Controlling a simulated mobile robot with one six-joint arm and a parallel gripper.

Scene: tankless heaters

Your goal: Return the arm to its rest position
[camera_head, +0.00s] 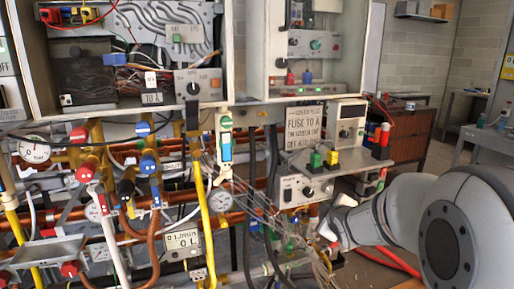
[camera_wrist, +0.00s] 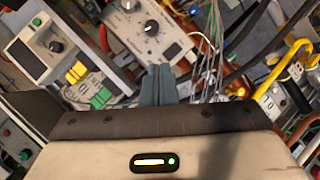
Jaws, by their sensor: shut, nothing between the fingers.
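My arm (camera_head: 400,215) comes in from the lower right of the head view and reaches left to the lower part of the heater panel. Its large grey joint fills the lower right corner. In the wrist view my gripper (camera_wrist: 158,84) has its two grey fingers together, with nothing between them. The fingers point at a grey control box with a dial (camera_wrist: 151,27), and I cannot tell how far off it is. Thin loose wires (camera_wrist: 208,60) hang just right of the fingertips. In the head view the fingertips are hard to make out among the wires.
Yellow pipes (camera_head: 205,220), gauges and valves crowd the left. A red hose (camera_head: 390,262) runs below the arm. A brown cabinet (camera_head: 410,133) and open floor lie behind, right.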

